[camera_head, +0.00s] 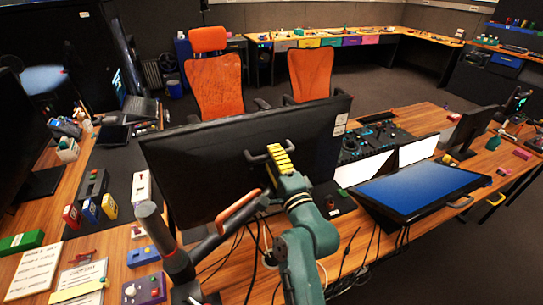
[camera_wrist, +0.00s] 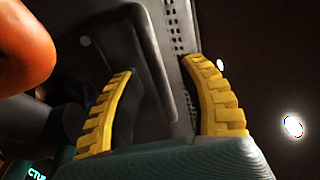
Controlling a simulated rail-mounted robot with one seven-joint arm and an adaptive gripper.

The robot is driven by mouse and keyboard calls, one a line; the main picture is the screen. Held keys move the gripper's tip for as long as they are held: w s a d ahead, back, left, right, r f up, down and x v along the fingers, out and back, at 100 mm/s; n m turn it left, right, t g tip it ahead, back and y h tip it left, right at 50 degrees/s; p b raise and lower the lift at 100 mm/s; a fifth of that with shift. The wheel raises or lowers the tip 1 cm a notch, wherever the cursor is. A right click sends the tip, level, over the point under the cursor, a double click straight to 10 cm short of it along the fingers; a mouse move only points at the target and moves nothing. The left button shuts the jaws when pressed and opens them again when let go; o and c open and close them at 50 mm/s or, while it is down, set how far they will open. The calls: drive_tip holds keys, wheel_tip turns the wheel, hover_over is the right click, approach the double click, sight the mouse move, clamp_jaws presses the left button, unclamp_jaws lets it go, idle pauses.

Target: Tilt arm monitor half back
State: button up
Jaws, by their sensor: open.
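The arm monitor (camera_head: 215,150) is the large black screen at the centre of the head view, seen from behind and roughly upright. A grey jointed support with a thick post (camera_head: 155,228) and an orange-topped part (camera_head: 238,208) stands beneath it. My gripper (camera_head: 280,155) is at the monitor's back, right of its middle, beside a dark bracket-like piece (camera_head: 254,156). In the wrist view, my gripper (camera_wrist: 165,85) has its two yellow fingers wide apart. The monitor's dark vented back (camera_wrist: 172,60) shows between them. Contact cannot be told. The monitor's front is hidden.
A blue-screened tilted display (camera_head: 420,190) lies right of my arm. Loose cables (camera_head: 350,255) hang below the monitor. Small coloured boxes (camera_head: 90,210) crowd the left desk. Two orange chairs (camera_head: 214,85) stand behind the monitor.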

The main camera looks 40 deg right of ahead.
drive_tip(key=shift+w+d+r, duration=0.1)
drive_tip(key=shift+w+d, duration=0.05)
drive_tip(key=shift+w, duration=0.4)
clamp_jaws()
